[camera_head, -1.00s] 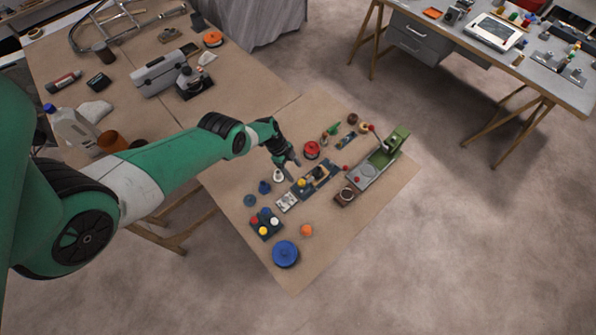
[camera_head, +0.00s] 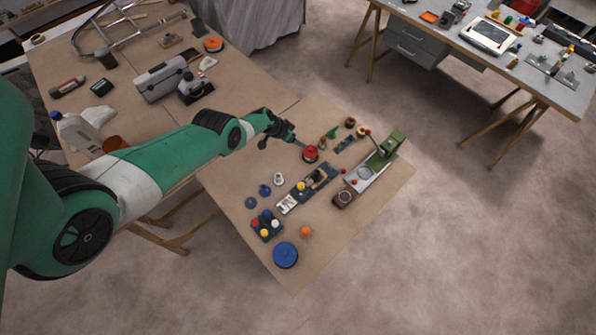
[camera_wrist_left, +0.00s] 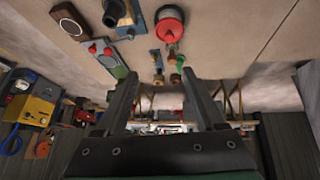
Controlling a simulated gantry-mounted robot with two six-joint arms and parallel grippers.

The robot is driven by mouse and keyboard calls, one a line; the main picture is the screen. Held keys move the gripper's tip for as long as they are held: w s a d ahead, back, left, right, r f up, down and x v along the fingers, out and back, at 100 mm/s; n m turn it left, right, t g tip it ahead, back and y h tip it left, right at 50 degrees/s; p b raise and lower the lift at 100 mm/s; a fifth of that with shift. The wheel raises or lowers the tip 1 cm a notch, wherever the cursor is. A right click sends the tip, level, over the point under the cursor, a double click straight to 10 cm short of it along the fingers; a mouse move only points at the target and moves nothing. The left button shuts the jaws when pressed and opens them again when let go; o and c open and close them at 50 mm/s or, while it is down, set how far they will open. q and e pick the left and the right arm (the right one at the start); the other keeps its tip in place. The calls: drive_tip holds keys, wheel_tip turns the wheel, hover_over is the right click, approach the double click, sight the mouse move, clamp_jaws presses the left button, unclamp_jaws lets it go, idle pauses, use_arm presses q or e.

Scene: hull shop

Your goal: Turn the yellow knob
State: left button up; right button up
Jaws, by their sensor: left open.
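The yellow knob (camera_head: 301,186) sits at the near-left end of a dark blue panel (camera_head: 309,190) on the brown workbench. A long dark part with a tan insert fills the rest of that panel. I cannot make out the knob's turn angle. My left gripper (camera_head: 280,138) is open and empty above the bench, beyond the panel and apart from the knob, beside the red round device (camera_head: 310,154). In the left wrist view its two fingers (camera_wrist_left: 158,88) stand wide apart with nothing between them. The knob does not show there. My right gripper is in neither view.
A green-and-grey device (camera_head: 373,172) stands right of the panel. A button block (camera_head: 266,224) with colored caps, including another yellow one, a blue disc (camera_head: 285,255) and an orange ball (camera_head: 306,231) lie at the near end.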

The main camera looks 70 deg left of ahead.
use_arm(q)
drive_tip(key=w+a+r+n+t+y+b, duration=0.5)
drive_tip(key=a+r+n+y, duration=0.55)
drive_tip(key=n, duration=1.15)
drive_tip(key=n+g+y+b, duration=0.3)
drive_tip(key=n+g+b, duration=0.3)
drive_tip(key=n, duration=1.7)
hover_over(301, 186)
drive_tip(key=a, duration=0.6)
wheel_tip(301, 186, down, 9)
drive_tip(key=t, duration=0.1)
drive_tip(key=s+d+f+m+t+h+b, duration=0.35)
drive_tip(key=s+d+f+h+b, duration=0.35)
drive_tip(key=d+f, duration=0.65)
drive_tip(key=w+a+f, duration=0.1)
drive_tip(key=w+a, duration=0.1)
drive_tip(key=w+a+f+y+b, duration=0.1)
drive_tip(key=w+a, duration=0.1)
drive_tip(key=w+a+f+y, duration=0.1)
drive_tip(key=w+a, duration=0.1)
drive_tip(key=shift+a+g+b, duration=0.25)
drive_tip(key=shift+a+b, duration=0.05)
drive_tip(key=shift+a, duration=0.1)
